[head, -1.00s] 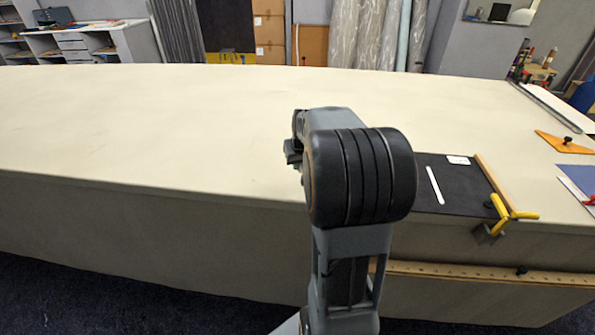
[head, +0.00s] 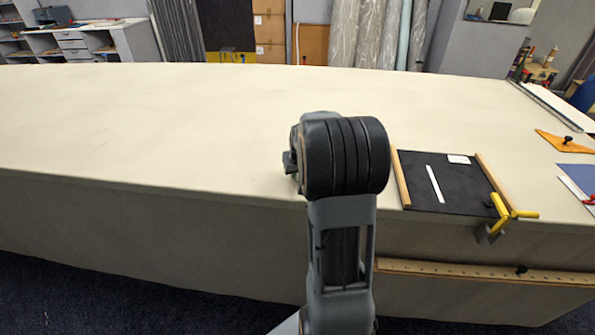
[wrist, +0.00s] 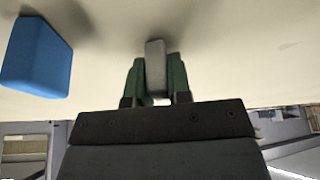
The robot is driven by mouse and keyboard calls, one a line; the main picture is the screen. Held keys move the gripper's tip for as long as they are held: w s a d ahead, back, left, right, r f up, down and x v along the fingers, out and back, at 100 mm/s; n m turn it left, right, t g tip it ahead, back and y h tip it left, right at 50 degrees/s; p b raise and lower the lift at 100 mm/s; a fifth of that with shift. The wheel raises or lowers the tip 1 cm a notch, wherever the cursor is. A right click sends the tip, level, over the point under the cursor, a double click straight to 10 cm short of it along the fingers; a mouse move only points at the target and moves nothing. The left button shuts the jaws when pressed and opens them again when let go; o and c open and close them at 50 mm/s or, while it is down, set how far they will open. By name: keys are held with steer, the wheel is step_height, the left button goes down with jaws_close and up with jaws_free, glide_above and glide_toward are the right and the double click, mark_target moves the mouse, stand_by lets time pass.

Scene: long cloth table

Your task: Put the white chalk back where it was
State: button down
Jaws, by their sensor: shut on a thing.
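My gripper (wrist: 156,80), with two green fingers, shows in the wrist view. It is shut on a pale, off-white block, the white chalk (wrist: 155,58), which sticks out past the fingertips over the pale cloth. A larger blue block (wrist: 36,58) is apart from it, to the left in the wrist view. In the head view my own arm hides the gripper, the chalk and the blue block. I cannot tell whether the chalk touches the cloth.
A black mat (head: 455,190) between two wooden strips lies right of my arm, with a thin white strip (head: 434,184) and a small white label (head: 458,159) on it. A yellow clamp (head: 505,213) grips the table edge there. The cloth table (head: 180,120) is clear on the left.

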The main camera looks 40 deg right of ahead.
steer(key=shift+f, duration=0.15)
steer(key=c, duration=1.1)
jaws_free()
steer(key=shift+o, duration=0.2)
steer(key=shift+r, duration=0.35)
steer(key=v, duration=1.1)
steer(key=s+a+f+n+y, duration=0.1)
steer(key=s+a+f+n, duration=0.1)
steer(key=s+a, duration=0.5)
steer(key=s+a+f+n+g, duration=0.1)
steer(key=s+a, duration=0.5)
steer(key=a, duration=0.9)
steer(key=shift+s+f+n+y, duration=0.4)
steer(key=shift+f+n, duration=0.15)
steer(key=shift+n, duration=0.05)
